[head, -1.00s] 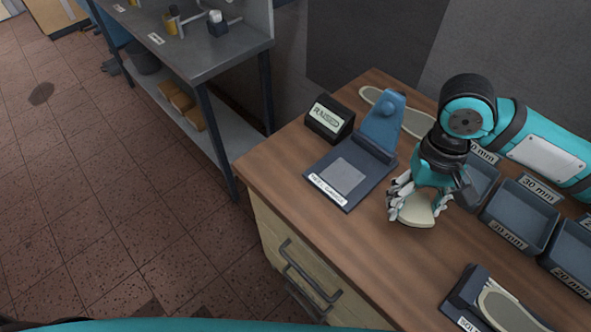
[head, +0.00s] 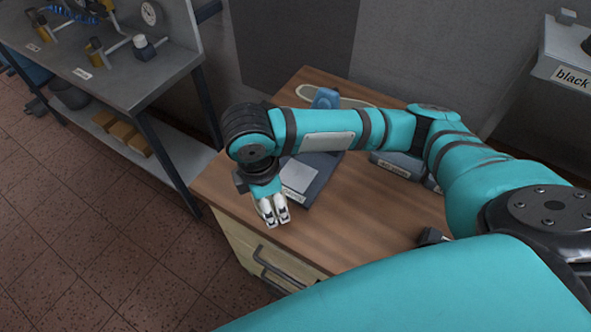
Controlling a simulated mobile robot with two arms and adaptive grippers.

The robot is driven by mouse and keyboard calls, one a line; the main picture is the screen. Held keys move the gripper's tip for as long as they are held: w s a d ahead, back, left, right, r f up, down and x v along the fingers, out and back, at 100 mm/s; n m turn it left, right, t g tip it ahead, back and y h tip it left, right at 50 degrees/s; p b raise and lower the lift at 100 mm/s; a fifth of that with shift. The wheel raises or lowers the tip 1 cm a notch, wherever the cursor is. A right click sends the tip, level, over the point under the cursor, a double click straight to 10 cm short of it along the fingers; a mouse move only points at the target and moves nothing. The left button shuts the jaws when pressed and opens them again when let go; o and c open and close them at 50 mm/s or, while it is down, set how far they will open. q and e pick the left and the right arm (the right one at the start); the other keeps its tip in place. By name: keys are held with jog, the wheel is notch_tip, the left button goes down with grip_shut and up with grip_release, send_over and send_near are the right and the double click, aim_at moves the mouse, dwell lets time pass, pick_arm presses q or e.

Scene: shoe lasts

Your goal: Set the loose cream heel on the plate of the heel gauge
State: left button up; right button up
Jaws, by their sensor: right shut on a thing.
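My right gripper (head: 272,214) points down near the left edge of the wooden bench, just left of the heel gauge. Its fingers are shut on the cream heel, which the fingers mostly hide now; it showed clearly between them a second ago. The heel gauge (head: 318,188) is partly covered by my right arm. Its grey plate (head: 298,176) shows to the right of the gripper and looks bare where visible. The top of its blue upright (head: 326,98) shows behind the arm. My left gripper is out of view.
My right arm crosses above the bench (head: 370,225) and hides the display box and most of the bins; one bin (head: 395,165) peeks out below it. A pale sole shape (head: 350,100) lies at the back. A grey workbench (head: 130,85) stands at left across a floor gap.

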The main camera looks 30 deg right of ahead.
jog(key=a+n, duration=0.1)
jog(key=n, duration=0.1)
jog(key=a+n, duration=0.1)
jog(key=n, duration=0.1)
jog(key=a+n+p, duration=0.1)
jog(key=n, duration=0.1)
jog(key=shift+s+a+n+t, duration=0.2)
jog(key=shift+s+n+t, duration=0.1)
jog(key=shift+s, duration=0.05)
jog(key=shift+a+n, duration=0.1)
jog(key=shift+n, duration=0.2)
jog(key=shift+w, duration=0.1)
jog(key=p, duration=0.4)
send_over(297, 175)
jog(key=shift+a+f, duration=0.2)
jog(key=shift+f, duration=0.6)
notch_tip(297, 175, down, 3)
jog(key=shift+r+p, duration=0.15)
jog(key=shift+p, duration=0.15)
jog(key=shift+f, duration=0.45)
jog(key=o, duration=1.1)
jog(key=shift+f, duration=0.1)
jog(key=shift+o, duration=0.2)
